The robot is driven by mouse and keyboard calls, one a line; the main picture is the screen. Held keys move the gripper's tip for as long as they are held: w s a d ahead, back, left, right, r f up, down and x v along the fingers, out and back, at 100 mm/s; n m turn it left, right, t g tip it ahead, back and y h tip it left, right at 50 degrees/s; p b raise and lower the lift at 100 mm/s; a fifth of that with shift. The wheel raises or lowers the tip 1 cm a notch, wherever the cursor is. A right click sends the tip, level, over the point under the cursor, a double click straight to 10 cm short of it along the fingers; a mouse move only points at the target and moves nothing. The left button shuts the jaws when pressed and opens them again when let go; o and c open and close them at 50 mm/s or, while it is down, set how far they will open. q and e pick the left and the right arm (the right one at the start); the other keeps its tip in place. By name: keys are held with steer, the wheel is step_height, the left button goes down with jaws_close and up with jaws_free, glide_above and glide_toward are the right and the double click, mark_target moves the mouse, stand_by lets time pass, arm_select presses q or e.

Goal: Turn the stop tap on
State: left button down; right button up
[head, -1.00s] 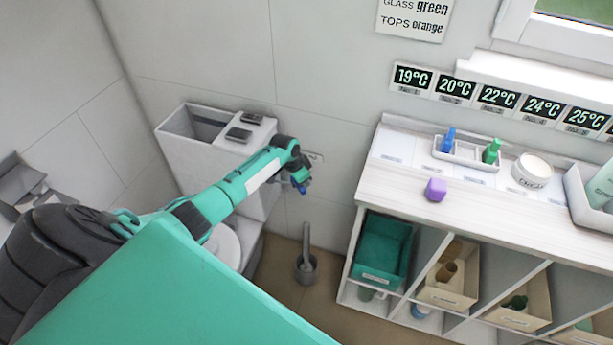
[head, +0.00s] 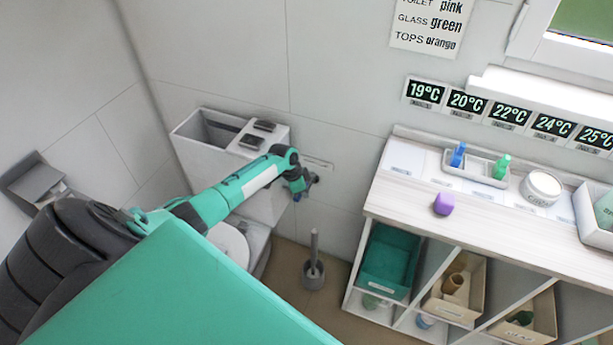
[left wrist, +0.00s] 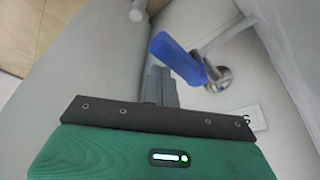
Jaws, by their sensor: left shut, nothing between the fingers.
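The stop tap has a blue lever (left wrist: 176,58) on a round metal fitting (left wrist: 218,78) at the wall, with a pale pipe running from it, in the left wrist view. My left gripper (left wrist: 160,72) is shut and empty. Its fingertips are just left of and below the blue lever in that view; I cannot tell whether they touch it. In the head view the left gripper (head: 299,184) is low at the wall, right of the toilet cistern, and mostly hides the tap; a bit of blue (head: 297,196) shows there. My right gripper is not in view.
A toilet brush (head: 314,270) stands on the floor below. A shelf unit (head: 375,205) with bottles and bins is to the right.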

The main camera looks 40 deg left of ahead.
arm_select(q)
steer(key=shift+s+a, duration=0.15)
steer(key=shift+a, duration=0.1)
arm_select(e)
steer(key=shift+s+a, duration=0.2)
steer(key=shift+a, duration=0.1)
arm_select(q)
steer(key=shift+f, duration=0.1)
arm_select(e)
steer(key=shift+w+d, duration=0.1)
